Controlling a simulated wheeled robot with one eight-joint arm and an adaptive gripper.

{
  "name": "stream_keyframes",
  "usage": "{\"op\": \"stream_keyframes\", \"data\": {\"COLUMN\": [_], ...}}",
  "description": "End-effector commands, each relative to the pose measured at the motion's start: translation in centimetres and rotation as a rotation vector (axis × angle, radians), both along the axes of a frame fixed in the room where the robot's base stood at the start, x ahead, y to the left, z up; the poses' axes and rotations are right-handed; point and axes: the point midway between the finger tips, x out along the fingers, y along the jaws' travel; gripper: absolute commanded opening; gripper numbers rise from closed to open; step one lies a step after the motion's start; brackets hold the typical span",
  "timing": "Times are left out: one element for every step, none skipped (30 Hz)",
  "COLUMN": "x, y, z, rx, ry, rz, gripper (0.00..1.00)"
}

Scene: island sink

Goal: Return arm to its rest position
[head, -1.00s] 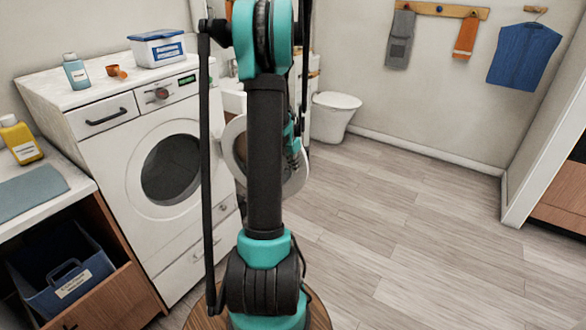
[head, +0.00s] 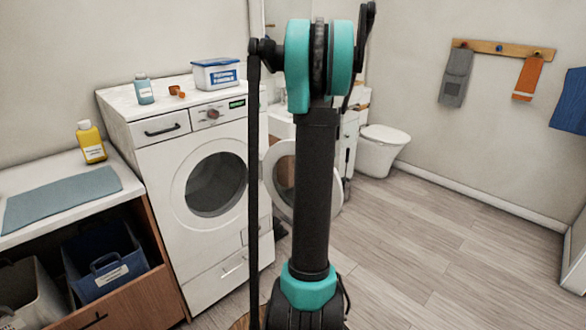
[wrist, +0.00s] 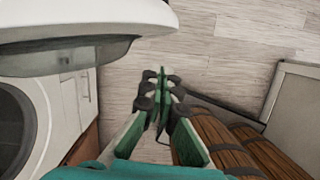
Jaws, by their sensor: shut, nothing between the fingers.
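My gripper (wrist: 163,82) shows in the wrist view with its green and dark fingers together and nothing between them. It points at the wooden floor. In the head view my arm stands upright in the middle, and my gripper is hidden. The white washing machine (head: 159,178) stands behind and left of the arm. Its round door (head: 276,178) is open, partly covered by the arm. A pale rounded panel, likely this door (wrist: 60,30), fills the top left of the wrist view, close to my gripper; I cannot tell the exact gap.
A blue bottle (head: 145,90), an orange cup (head: 177,91) and a white-and-blue box (head: 215,74) stand on the washer. A yellow bottle (head: 91,143) and a grey-blue mat (head: 60,200) are on the left counter, above a blue bin (head: 105,262). The floor at right (head: 450,240) is clear.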

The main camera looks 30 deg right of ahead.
Motion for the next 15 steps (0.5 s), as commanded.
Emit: {"op": "stream_keyframes", "data": {"x": [0.0, 0.0, 0.0, 0.0, 0.0, -0.1, -0.1, -0.2, -0.3, -0.5, -0.7, -1.0, -1.3, -1.6, -2.2], "y": [0.1, 0.1, 0.1, 0.1, 0.3, 0.7, 1.2, 1.8, 2.9, 3.9, 5.0, 6.7, 8.0, 9.4, 11.2], "z": [0.1, 0.1, 0.1, 0.1, 0.1, 0.1, 0.2, 0.2, 0.3, 0.4, 0.5, 0.5, 0.6, 0.6, 0.6], "rx": [0.000, 0.000, 0.000, 0.000, 0.001, 0.002, 0.004, 0.007, 0.011, 0.017, 0.022, 0.032, 0.042, 0.054, 0.069], "ry": [0.000, 0.000, 0.000, -0.001, -0.003, -0.009, -0.017, -0.028, -0.045, -0.062, -0.081, -0.109, -0.132, -0.154, -0.184], "rz": [0.000, 0.000, 0.000, -0.002, -0.005, -0.017, -0.032, -0.053, -0.088, -0.122, -0.161, -0.220, -0.268, -0.317, -0.386], "gripper": [0.00, 0.00, 0.00, 0.00, 0.00, 0.00, 0.00, 0.00, 0.00, 0.00, 0.00, 0.00, 0.00, 0.00, 0.00]}}
